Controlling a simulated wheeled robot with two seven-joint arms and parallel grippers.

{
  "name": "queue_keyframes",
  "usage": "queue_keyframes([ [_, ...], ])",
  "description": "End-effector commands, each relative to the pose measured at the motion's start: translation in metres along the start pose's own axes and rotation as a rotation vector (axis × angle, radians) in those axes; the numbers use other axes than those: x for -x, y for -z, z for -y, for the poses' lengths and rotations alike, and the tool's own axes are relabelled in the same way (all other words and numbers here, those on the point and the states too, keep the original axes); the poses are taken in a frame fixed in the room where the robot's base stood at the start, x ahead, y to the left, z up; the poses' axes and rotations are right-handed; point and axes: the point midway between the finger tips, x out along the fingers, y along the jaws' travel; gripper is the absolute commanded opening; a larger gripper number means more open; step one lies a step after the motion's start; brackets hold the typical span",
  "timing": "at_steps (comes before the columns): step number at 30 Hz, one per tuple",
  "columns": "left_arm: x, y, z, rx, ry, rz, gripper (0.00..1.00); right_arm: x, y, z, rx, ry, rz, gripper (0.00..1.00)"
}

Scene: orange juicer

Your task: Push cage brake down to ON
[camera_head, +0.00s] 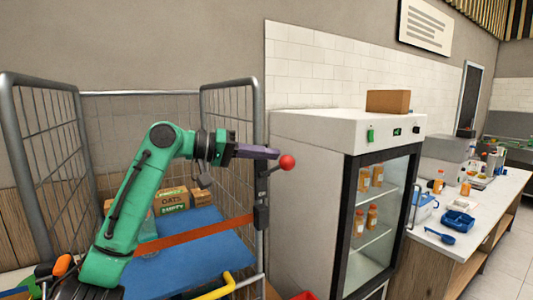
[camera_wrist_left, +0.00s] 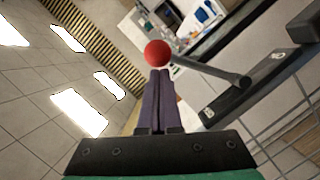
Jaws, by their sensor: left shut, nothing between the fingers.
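The cage brake is a lever with a red ball knob (camera_head: 287,162) on the right front post of the grey wire roll cage (camera_head: 259,120). Its dark rod slopes up from the post to the knob. My left gripper (camera_head: 277,154) is shut and empty, with its purple fingertips right by the knob in the head view. In the left wrist view the red knob (camera_wrist_left: 158,53) shows just beyond the closed fingertips (camera_wrist_left: 160,72), and the rod runs right to a dark bracket. I cannot tell whether they touch. My right gripper is not in view.
The cage holds boxes (camera_head: 174,198) and a blue surface (camera_head: 195,250), with an orange strap (camera_head: 200,232) across. A white glass-door fridge (camera_head: 310,190) stands close right of the cage. A counter (camera_head: 470,220) with blue containers lies further right.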

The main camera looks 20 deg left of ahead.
Motion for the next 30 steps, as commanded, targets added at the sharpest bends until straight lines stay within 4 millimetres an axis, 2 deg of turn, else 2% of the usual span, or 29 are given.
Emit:
queue_keyframes([
  [20, -0.003, -0.010, 0.002, -0.088, 0.027, 0.001, 0.00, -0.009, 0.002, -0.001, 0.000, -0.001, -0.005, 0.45],
  [30, -0.009, -0.030, 0.009, -0.246, 0.076, 0.003, 0.00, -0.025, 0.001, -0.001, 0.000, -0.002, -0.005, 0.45],
])
